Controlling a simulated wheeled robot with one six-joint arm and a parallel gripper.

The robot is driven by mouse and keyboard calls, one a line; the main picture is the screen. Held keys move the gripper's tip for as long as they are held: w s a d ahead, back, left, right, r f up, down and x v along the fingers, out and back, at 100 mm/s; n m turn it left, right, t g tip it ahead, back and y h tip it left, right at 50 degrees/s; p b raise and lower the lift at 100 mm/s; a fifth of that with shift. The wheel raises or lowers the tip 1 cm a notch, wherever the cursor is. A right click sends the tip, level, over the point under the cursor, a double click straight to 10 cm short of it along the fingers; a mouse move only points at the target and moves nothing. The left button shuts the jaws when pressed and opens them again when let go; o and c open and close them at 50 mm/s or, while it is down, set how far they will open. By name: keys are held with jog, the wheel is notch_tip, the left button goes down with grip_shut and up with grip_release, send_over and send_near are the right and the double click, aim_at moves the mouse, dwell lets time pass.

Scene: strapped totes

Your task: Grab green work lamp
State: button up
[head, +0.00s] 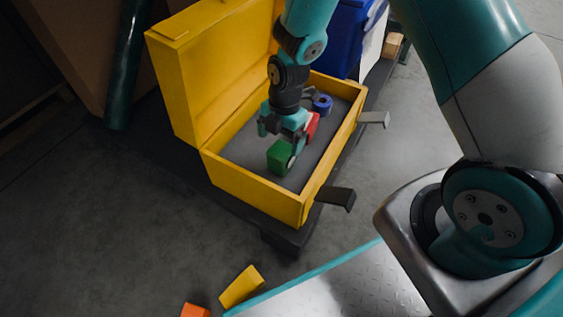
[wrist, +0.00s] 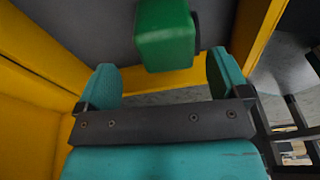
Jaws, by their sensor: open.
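The green work lamp (head: 280,157) is a small green block-like body lying on the grey floor of an open yellow case (head: 252,192). In the wrist view the lamp (wrist: 165,36) shows beyond the fingertips, between the two teal fingers in picture position. My gripper (head: 280,133) is inside the case, reaching down from above close to the lamp. Its fingers are spread open in the wrist view (wrist: 165,75) and nothing is held. Whether a finger touches the lamp cannot be told.
A red object (head: 313,126) and a blue roll (head: 322,104) lie in the case near my gripper. The raised yellow lid (head: 205,75) stands at the left. A blue tote (head: 350,35) stands behind.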

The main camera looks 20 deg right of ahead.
aim_at(281, 149)
jog(key=f+b, duration=0.2)
jog(key=s+f+b, duration=0.1)
jog(key=f+b, duration=0.1)
jog(key=f, duration=0.1)
jog(key=shift+a+f, duration=0.2)
jog(key=shift+f, duration=0.05)
jog(key=shift+r, duration=0.1)
jog(key=shift+c, duration=0.4)
jog(key=c, duration=1)
